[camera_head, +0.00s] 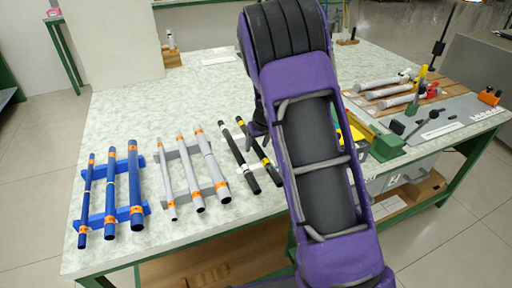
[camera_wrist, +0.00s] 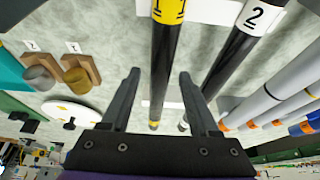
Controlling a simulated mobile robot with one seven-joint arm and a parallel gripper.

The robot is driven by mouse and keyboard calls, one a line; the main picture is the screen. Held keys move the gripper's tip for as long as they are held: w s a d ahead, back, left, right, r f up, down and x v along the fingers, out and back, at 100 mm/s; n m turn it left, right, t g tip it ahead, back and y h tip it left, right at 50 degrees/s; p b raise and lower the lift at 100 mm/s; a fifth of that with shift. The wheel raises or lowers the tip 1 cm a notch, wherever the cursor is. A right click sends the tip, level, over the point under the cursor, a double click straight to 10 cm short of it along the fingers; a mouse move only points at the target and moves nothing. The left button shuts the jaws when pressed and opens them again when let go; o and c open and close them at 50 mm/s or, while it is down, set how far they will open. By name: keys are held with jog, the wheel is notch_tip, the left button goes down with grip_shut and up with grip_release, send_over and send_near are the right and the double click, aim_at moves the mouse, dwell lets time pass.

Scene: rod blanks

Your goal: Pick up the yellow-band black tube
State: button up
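The yellow-band black tube (camera_wrist: 163,60) runs lengthwise through the wrist view, with a yellow band marked 1 near the top. In the head view its lower part (camera_head: 274,177) shows beside my arm, which hides some of it. My gripper (camera_wrist: 160,74) is open, and the tube appears between its two fingers with gaps on both sides. I cannot tell how far the fingers are above it. In the head view my gripper (camera_head: 257,130) is mostly hidden by my arm. A white-band black tube (camera_wrist: 232,58), marked 2, lies just right of it in the wrist view.
Grey tubes (camera_head: 190,175) with orange bands and blue tubes (camera_head: 109,195) lie on racks to the left. A grey tool board (camera_head: 450,118) and a green-and-yellow fixture (camera_head: 385,147) are on the right. The table (camera_head: 125,110) is clear at the back left.

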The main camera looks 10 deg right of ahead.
grip_shut()
